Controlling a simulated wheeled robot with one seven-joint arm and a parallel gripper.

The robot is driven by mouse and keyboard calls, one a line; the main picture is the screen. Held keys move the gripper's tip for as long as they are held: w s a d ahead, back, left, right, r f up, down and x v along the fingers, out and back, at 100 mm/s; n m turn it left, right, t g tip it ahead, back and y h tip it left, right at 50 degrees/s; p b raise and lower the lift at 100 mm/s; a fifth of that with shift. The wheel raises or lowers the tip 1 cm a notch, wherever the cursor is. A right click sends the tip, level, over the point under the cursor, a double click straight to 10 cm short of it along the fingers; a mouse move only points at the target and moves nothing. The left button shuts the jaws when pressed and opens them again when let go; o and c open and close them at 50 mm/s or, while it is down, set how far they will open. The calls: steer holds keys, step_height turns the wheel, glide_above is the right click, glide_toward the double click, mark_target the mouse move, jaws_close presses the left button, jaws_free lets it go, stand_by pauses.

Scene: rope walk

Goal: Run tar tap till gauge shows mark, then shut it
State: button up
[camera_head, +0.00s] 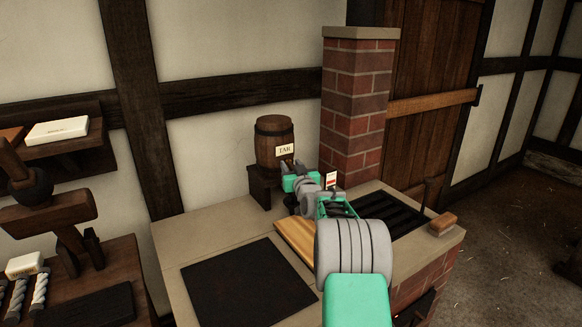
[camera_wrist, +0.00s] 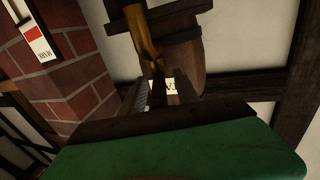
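The wooden tar barrel (camera_head: 274,135), labelled TAR, stands on a dark wooden stand (camera_head: 262,187) by the wall. My gripper (camera_head: 290,168) is in front of the barrel's lower part, and my arm hides the tap in the head view. In the wrist view, the brass tap (camera_wrist: 145,38) shows above my gripper (camera_wrist: 157,88). Its fingers stand apart, with a thin brown piece and part of the label between them. I cannot tell whether they touch that piece. A white card with a red band and lettering (camera_wrist: 38,38) shows beside the brick pillar. No flowing tar is visible.
A brick pillar (camera_head: 356,105) rises right of the barrel. The bench holds a dark plate (camera_head: 245,285), a light wooden board (camera_head: 296,238) and a black grate (camera_head: 390,212). A shelf and workbench (camera_head: 95,270) stand at left.

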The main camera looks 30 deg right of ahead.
steer(key=shift+s+f, duration=0.1)
steer(key=shift+s, duration=0.05)
steer(key=b+v, duration=0.1)
steer(key=v, duration=0.6)
steer(key=shift+s, duration=0.25)
steer(key=shift+a, duration=0.1)
stand_by(6.8)
